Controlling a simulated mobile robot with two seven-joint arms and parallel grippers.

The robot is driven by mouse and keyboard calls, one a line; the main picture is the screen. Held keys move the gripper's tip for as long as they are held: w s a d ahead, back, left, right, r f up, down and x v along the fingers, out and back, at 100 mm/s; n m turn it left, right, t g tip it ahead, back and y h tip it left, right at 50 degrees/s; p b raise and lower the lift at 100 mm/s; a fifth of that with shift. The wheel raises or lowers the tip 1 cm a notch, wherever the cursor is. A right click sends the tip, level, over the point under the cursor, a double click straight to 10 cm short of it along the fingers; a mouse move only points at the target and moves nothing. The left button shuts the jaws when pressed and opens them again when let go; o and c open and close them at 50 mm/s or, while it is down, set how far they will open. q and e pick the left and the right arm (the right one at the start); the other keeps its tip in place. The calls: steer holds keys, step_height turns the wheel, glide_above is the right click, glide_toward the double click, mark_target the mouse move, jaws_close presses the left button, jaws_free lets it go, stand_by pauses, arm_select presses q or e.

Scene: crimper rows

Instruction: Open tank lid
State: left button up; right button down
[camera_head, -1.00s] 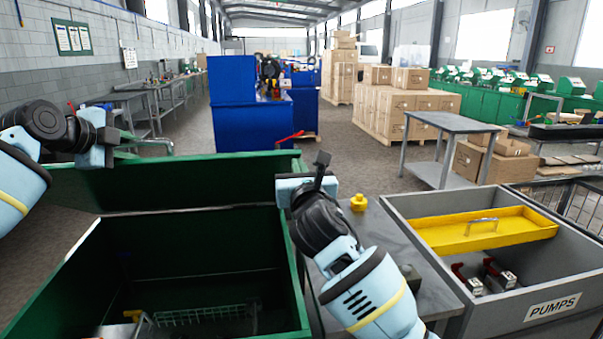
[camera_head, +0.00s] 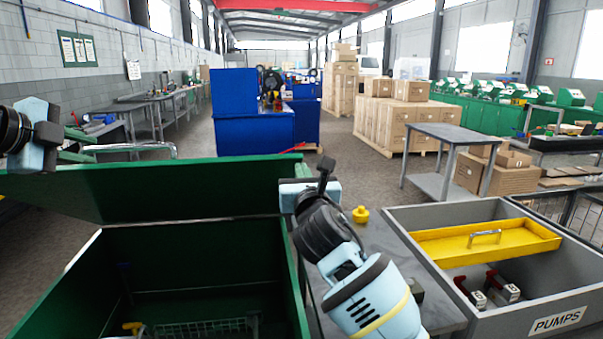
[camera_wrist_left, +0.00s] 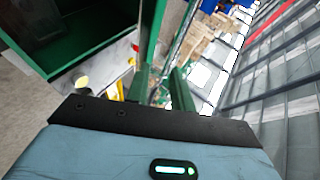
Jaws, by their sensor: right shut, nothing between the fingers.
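The green tank (camera_head: 303,285) stands at the lower left, open, with its dark inside showing. Its green lid (camera_head: 190,190) stands raised and tilted along the far side. A chrome bar handle (camera_head: 130,148) shows above the lid's top edge. My right gripper (camera_head: 326,165) is shut and empty, just right of the lid's right end.
A wire basket (camera_head: 205,328) lies in the tank. Right of it is a grey table with a yellow knob (camera_head: 361,214). A grey PUMPS bin (camera_head: 550,290) holds a yellow tray (camera_head: 485,243) and red-handled parts. A blue cabinet (camera_head: 250,125) stands beyond the lid.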

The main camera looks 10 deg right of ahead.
arm_select(q)
steer(key=s+d+f+n+g+y, duration=0.1)
steer(key=s+f, duration=0.1)
steer(key=f, duration=1)
steer(key=s+d+f+n+g+y, duration=0.1)
steer(key=s+f+n+g, duration=0.1)
steer(key=f, duration=1.1)
steer(key=s+d+f+n+g, duration=0.1)
steer(key=s+f, duration=0.2)
steer(key=f, duration=1)
steer(key=shift+s+d+f+n+y, duration=0.2)
steer(key=shift+s+d+n+y, duration=0.1)
steer(key=shift+s+y, duration=0.1)
steer(key=s+d+f+n+g, duration=0.1)
steer(key=s+d+f+n, duration=0.15)
steer(key=s+f, duration=0.7)
steer(key=s+d+f+n+g, duration=0.1)
steer(key=s+f+n, duration=0.2)
steer(key=s+f, duration=0.65)
steer(key=s+f+n+t, duration=0.1)
steer(key=s+f+n, duration=0.2)
steer(key=s, duration=1.2)
steer(key=s+f+n+t+y, duration=0.1)
steer(key=s+f+n, duration=0.2)
steer(key=s, duration=1.2)
steer(key=shift+d+f+n, duration=0.15)
steer(key=shift+d+n, duration=0.3)
steer(key=shift+n, duration=1)
